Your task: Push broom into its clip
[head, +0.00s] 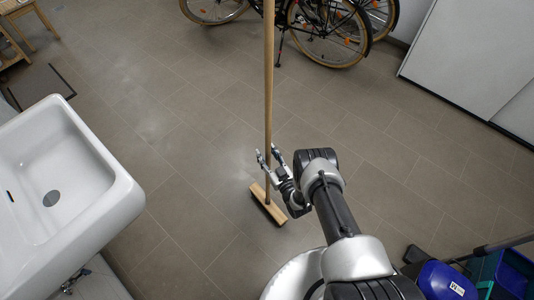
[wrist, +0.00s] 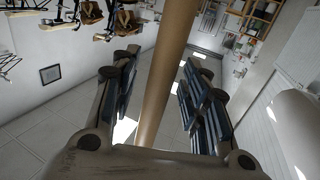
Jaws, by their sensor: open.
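The broom (head: 269,90) has a long wooden handle and a pale wooden head (head: 267,203) with dark bristles on the tiled floor. It looks nearly upright in the head view. My gripper (head: 269,157) is at the lower part of the handle, its fingers spread to either side. In the wrist view the handle (wrist: 165,70) passes between the dark padded fingers of my gripper (wrist: 163,95), with gaps on both sides. The fingers are open and do not close on it. I cannot make out the clip in either view.
A white sink (head: 125,200) stands at the left. Bicycles (head: 330,40) stand at the back. A white cabinet (head: 465,55) is at the upper right. A blue bucket-like object (head: 445,280) is at the lower right. The floor around the broom head is clear.

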